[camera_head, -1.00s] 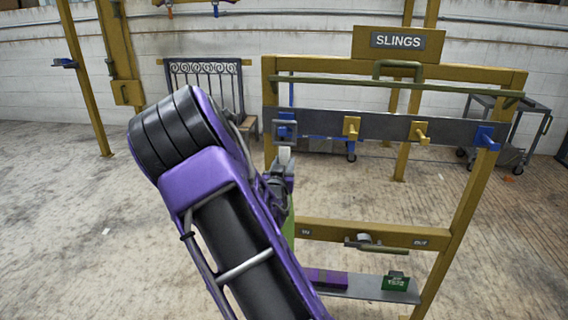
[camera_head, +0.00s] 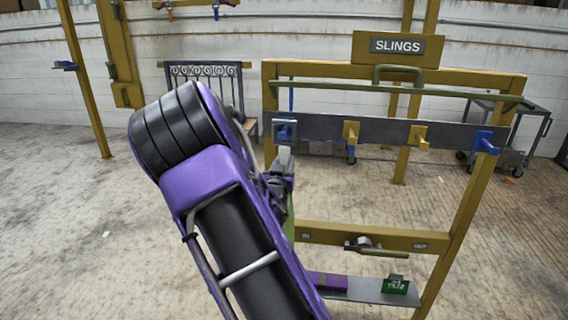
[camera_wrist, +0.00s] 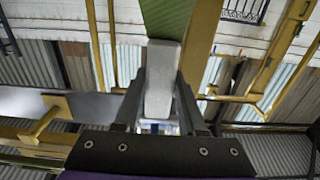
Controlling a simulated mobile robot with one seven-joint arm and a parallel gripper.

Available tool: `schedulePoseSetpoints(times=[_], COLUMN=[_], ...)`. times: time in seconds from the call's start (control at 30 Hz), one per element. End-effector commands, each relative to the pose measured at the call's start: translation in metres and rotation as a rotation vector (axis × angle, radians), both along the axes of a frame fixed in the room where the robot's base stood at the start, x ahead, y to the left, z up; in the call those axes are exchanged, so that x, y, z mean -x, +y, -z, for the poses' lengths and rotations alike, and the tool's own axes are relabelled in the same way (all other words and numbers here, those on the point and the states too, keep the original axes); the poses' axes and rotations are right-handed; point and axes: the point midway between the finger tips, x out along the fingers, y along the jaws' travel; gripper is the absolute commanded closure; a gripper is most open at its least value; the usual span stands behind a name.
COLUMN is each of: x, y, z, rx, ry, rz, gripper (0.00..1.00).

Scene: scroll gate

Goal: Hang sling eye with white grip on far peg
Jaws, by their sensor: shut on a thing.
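My gripper (camera_wrist: 158,95) is shut on the white grip (camera_wrist: 162,75) in the wrist view, with the green sling (camera_wrist: 168,18) running from it. In the head view my gripper (camera_head: 279,178) is partly hidden by my arm. The white grip (camera_head: 284,153) stands upright above it, with a squarish grey metal eye (camera_head: 285,130) on top. The eye overlaps the left end of the rack's grey rail (camera_head: 320,127), and blue shows at it; I cannot tell whether it is around a peg. Two yellow pegs (camera_head: 351,132) (camera_head: 418,135) and a blue peg (camera_head: 487,143) line the rail rightward.
The yellow rack carries a SLINGS sign (camera_head: 397,46) and a long green bar (camera_head: 450,93). Below are a crossbar (camera_head: 400,239) with a latch-like handle (camera_head: 363,244) and a shelf (camera_head: 365,291) with a green tag (camera_head: 396,285). A cart (camera_head: 515,125) stands behind at right. Floor at left is clear.

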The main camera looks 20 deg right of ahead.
Motion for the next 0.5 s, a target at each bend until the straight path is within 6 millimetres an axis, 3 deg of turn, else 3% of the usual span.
schedulePoseSetpoints(times=[0.5], x=[0.021], y=[0.015], z=[-0.001], rx=[0.001], ry=[-0.003], rz=[-0.001], gripper=[1.0])
